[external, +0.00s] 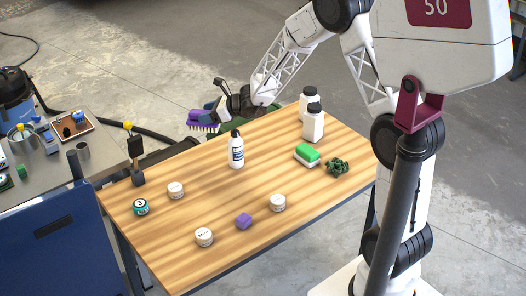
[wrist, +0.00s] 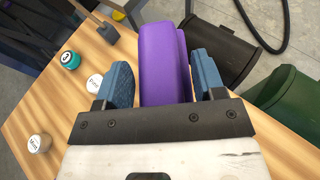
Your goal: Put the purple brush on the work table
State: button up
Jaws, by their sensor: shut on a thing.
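My gripper (external: 214,113) is shut on the purple brush (external: 201,117), with its bristles pointing down. In the external view it holds the brush above the far-left edge of the work table (external: 189,218). In the wrist view the brush (wrist: 163,60) stands between the two blue finger pads of my gripper (wrist: 165,80). I cannot tell the exact height of the brush over the table.
The table's middle is mostly clear.

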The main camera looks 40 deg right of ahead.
jog(key=w+d+f+m+t+h, duration=0.1)
jog(key=w+d+f+m+h, duration=0.1)
jog(key=w+d+f, duration=0.2)
jog(key=w+d+f+m+t+h, duration=0.1)
jog(key=w+d+f+m+h, duration=0.2)
jog(key=d, duration=0.8)
notch_tip(320, 180, down, 4)
jog(key=w, duration=0.2)
jog(key=shift+w+t, duration=0.3)
jog(key=shift+r, duration=0.1)
notch_tip(320, 180, up, 11)
jog(key=s+a+n+g+y, duration=0.5)
jog(key=s+a+n+y, duration=0.2)
jog(key=s+a, duration=0.8)
jog(key=s+a+f+n+g+y, duration=0.1)
jog(key=s+a+f+n+g, duration=0.1)
jog(key=s, duration=0.6)
jog(key=s+a+f+n+g+y, duration=0.1)
jog(key=s+a+f+n+g, duration=0.1)
jog(key=s+a+n+g, duration=0.3)
jog(key=shift+s+a+f+n+g, duration=0.35)
jog(key=shift+s+a, duration=0.8)
jog(key=shift+s, duration=1.05)
jog(key=shift+f, duration=0.15)
jog(key=shift+f, duration=2.85)
